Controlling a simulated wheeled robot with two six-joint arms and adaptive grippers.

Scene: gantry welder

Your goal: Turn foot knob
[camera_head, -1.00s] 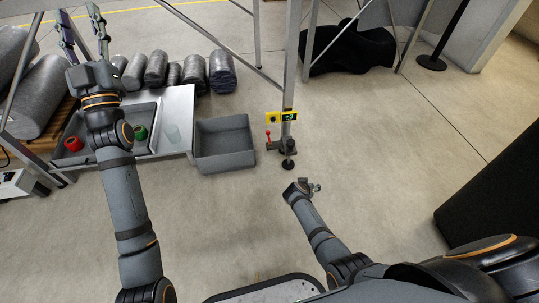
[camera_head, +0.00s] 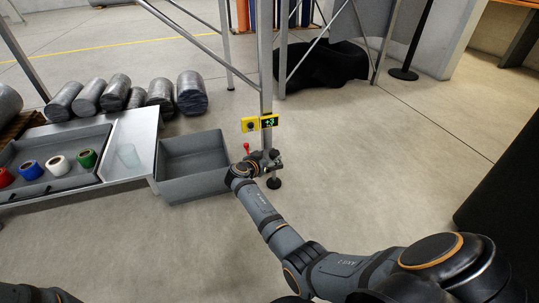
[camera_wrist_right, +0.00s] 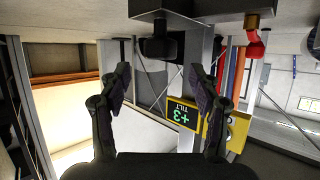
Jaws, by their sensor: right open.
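The gantry post (camera_head: 266,75) carries a yellow box with a dark display (camera_head: 269,121). In the right wrist view, which is upside down, the display (camera_wrist_right: 184,115) reads +3 TILT. A dark knob-like part (camera_wrist_right: 160,46) shows between and beyond my right fingertips there. My right gripper (camera_head: 270,160) is at the post's lower end, above the round dark foot (camera_head: 274,183), and hides the knob area in the head view. In the wrist view the right gripper (camera_wrist_right: 160,85) is open, with nothing between its fingers. My left gripper is out of view.
A grey bin (camera_head: 190,185) stands left of my right gripper. A tray (camera_head: 90,137) with coloured rolls is farther left.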

